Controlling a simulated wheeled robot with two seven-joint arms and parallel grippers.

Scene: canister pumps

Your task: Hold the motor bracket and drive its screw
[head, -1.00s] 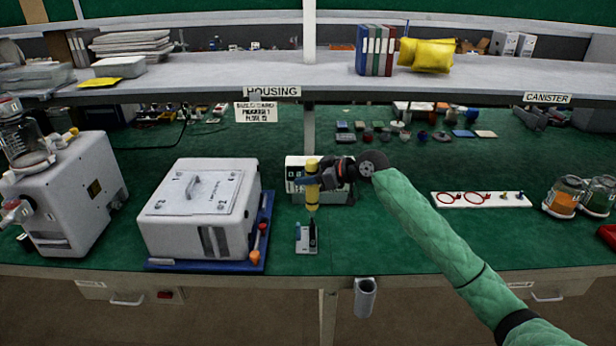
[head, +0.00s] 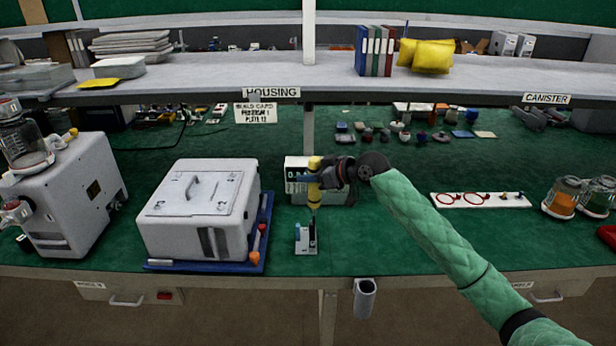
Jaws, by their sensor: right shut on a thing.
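My right gripper (head: 328,176) is shut on a yellow-topped upright driver (head: 314,165) and holds it above the green bench, over a small grey stand (head: 306,247). The stand carries a blue piece and a dark upright piece. The driver's lower end comes down close to the dark piece; I cannot tell whether they touch. A white housing (head: 165,235) with a closed lid and a handle sits on a blue tray (head: 205,267) to the left. I cannot make out the motor bracket or its screw for certain. My left gripper is not in view.
A white instrument box (head: 296,165) stands just behind the right gripper. A grey machine with a jar (head: 75,195) is at the far left. A white strip with red rings (head: 480,200) and jars (head: 563,200) are at the right.

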